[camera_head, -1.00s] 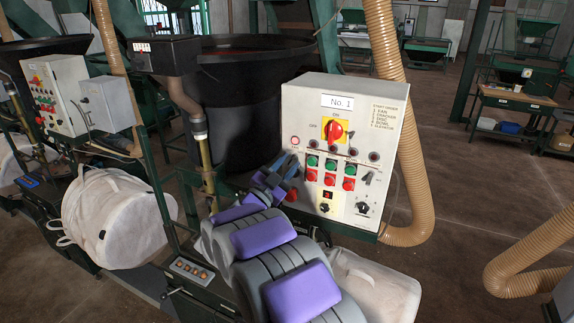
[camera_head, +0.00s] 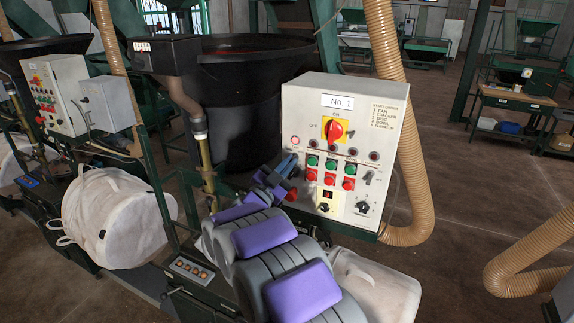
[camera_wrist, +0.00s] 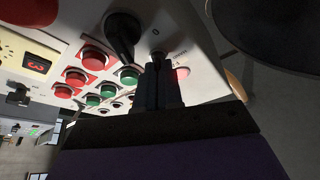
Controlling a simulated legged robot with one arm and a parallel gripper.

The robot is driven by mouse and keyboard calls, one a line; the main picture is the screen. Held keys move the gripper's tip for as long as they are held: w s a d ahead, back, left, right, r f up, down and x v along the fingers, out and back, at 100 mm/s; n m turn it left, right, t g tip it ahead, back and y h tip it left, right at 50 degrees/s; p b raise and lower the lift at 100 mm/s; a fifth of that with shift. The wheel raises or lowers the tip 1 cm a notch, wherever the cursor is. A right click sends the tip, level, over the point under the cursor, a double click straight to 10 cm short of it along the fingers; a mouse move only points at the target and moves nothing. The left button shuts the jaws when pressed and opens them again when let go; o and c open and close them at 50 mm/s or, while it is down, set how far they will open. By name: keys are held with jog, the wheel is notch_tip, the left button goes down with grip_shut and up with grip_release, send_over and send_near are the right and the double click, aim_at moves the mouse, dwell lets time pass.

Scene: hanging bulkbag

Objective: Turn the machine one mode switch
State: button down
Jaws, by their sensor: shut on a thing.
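The machine one control panel (camera_head: 345,120) is a white box marked "No. 1" in the head view. My gripper (camera_head: 288,162) is at its left side, below a red indicator light (camera_head: 295,141). In the wrist view my gripper (camera_wrist: 158,78) has its dark fingers close together, shut on a small grey switch (camera_wrist: 157,56) at their tips. The fingers hide most of it, and I cannot tell its position. A black lever knob (camera_wrist: 123,36) stands beside the fingers, apart from them. In the head view my gripper hides this part of the panel.
Green buttons (camera_wrist: 129,76) and red buttons (camera_wrist: 93,59) stand close to my fingers. A red rotary switch (camera_head: 334,131) is higher on the panel. A black hopper (camera_head: 240,110) stands behind, and a tan hose (camera_head: 412,180) runs along the panel's right side.

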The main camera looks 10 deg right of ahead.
jog(key=shift+r, duration=0.15)
jog(key=n+t+y+p, duration=0.1)
jog(key=n, duration=0.1)
jog(key=n+t+p, duration=0.1)
jog(key=n+p, duration=0.1)
jog(key=n, duration=0.1)
jog(key=n+t+y+p, duration=0.1)
jog(key=n+p, duration=0.1)
jog(key=shift+r+n+y, duration=0.25)
jog(key=shift+n+y, duration=0.05)
jog(key=n+t+y+p, duration=0.1)
jog(key=n, duration=0.2)
jog(key=n+t+y+p, duration=0.1)
jog(key=n+p, duration=0.1)
jog(key=n, duration=0.1)
jog(key=shift+s+d+y, duration=0.1)
jog(key=shift+d+y, duration=0.05)
jog(key=shift+y, duration=0.25)
jog(key=shift+n+y+p, duration=0.8)
jog(key=shift+n+y, duration=0.1)
jog(key=shift+n, duration=0.9)
jog(key=shift+r, duration=0.1)
jog(key=c, duration=1.6)
grip_release()
jog(key=shift+o, duration=1.3)
jog(key=shift+w+f, duration=0.2)
jog(key=shift+f, duration=0.1)
jog(key=shift+o, duration=0.2)
jog(key=shift+s, duration=0.1)
